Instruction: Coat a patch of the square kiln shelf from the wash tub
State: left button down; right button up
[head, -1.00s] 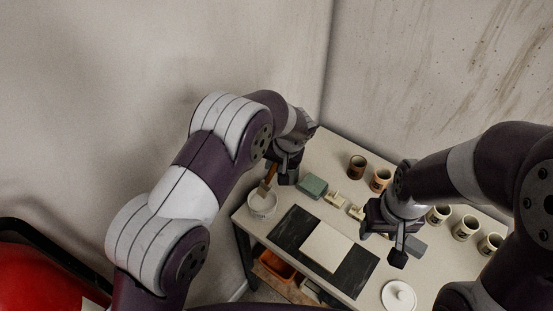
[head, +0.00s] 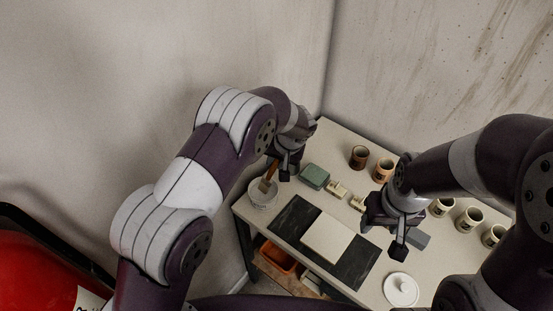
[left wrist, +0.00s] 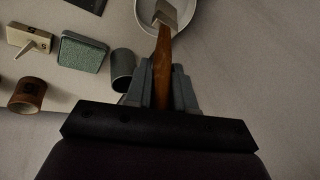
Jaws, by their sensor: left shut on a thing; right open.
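The white wash tub (head: 263,199) stands at the table's left corner. My left gripper (head: 279,171) is shut on the wooden handle of a brush (head: 270,176), whose head is at the tub. In the left wrist view the brush handle (left wrist: 163,62) runs from between the fingers to the bristle end, which is over or inside the tub (left wrist: 187,14); I cannot tell whether it touches the wash. The square kiln shelf (head: 328,236), a pale slab, lies flat on a dark mat (head: 290,217). My right gripper (head: 398,247) is open and empty, above the table right of the shelf.
A green block (head: 314,176) and small cream pieces (head: 337,188) lie behind the mat. Several cups, one brown (head: 359,157), stand along the back and right. A white lidded dish (head: 401,289) is at the front right. An orange bin (head: 278,257) sits below the table.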

pick_arm(q)
jog(key=shift+f+b, duration=0.55)
jog(key=shift+b, duration=0.05)
dwell(1.4)
jog(key=shift+r+p, duration=2.15)
jog(key=shift+r, duration=1.45)
jog(key=shift+f, duration=0.1)
